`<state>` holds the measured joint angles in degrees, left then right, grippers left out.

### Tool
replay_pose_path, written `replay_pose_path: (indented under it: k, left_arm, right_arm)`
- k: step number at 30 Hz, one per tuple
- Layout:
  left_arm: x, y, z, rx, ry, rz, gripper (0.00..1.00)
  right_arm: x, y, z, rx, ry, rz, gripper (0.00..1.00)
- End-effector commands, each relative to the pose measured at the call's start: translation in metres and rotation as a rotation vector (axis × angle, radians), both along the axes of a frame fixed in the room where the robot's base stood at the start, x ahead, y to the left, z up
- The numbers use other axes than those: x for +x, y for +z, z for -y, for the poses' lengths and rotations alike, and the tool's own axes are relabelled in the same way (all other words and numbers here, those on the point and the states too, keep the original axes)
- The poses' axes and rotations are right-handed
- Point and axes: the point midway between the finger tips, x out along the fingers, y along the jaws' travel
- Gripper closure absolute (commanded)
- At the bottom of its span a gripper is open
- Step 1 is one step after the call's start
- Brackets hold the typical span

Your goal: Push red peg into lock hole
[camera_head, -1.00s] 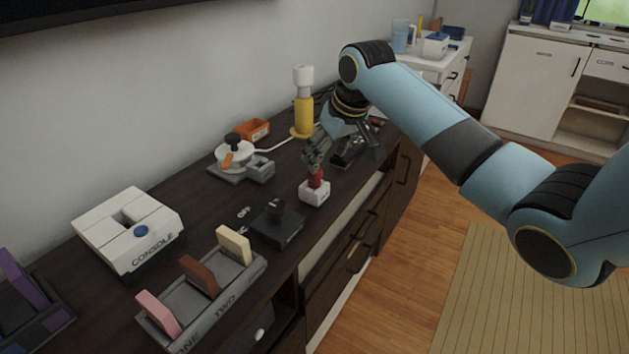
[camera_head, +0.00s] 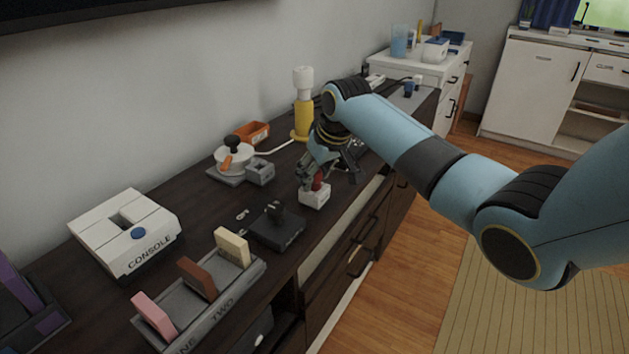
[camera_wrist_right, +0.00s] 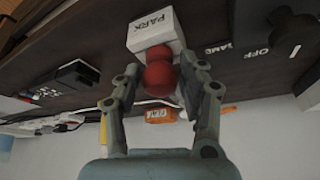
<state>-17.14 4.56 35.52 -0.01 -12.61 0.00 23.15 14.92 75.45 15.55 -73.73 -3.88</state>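The red peg (camera_head: 318,183) stands upright at a small white block (camera_head: 315,197) near the cabinet's front edge. In the right wrist view the red peg (camera_wrist_right: 158,74) has a rounded knob, and the white block (camera_wrist_right: 153,32) behind it reads PARK. My right gripper (camera_head: 326,174) is at the peg and partly covers it in the head view. In the right wrist view its fingers (camera_wrist_right: 162,72) stand apart, one on each side of the peg; firm contact is not clear. No lock hole can be clearly made out. My left gripper is not in view.
A black box with a knob (camera_head: 276,227) sits left of the white block. A white turntable-like device (camera_head: 233,158), an orange bin (camera_head: 252,132) and a yellow cylinder (camera_head: 302,119) stand behind. The console (camera_head: 125,234) and a grey slotted rack (camera_head: 240,276) are further left.

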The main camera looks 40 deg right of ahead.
Motion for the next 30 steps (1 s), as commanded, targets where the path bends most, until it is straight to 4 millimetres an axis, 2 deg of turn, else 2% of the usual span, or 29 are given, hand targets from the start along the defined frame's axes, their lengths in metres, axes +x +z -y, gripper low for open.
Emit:
replay_pose_path:
  k: [1, 7, 8, 19, 26, 30]
  left_arm:
    - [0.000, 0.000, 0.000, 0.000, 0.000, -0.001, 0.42]
    - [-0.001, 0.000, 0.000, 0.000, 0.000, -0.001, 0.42]
    - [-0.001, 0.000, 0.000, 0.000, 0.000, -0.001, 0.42]
    - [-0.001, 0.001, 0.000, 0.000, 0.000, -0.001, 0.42]
    - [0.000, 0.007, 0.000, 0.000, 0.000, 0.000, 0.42]
    - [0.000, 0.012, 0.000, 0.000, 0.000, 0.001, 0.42]
  right_arm:
    - [0.000, 0.000, 0.000, 0.000, 0.000, 0.000, 0.68]
    - [0.000, 0.000, 0.000, 0.000, 0.000, 0.000, 0.94]
    - [0.000, 0.000, 0.000, 0.000, 0.000, 0.000, 0.95]
    - [0.000, 0.006, 0.000, -0.001, 0.000, 0.001, 0.95]
    - [0.001, 0.040, 0.001, -0.002, 0.000, 0.005, 0.95]
    - [-0.019, 0.057, 0.020, -0.006, -0.001, 0.000, 0.95]
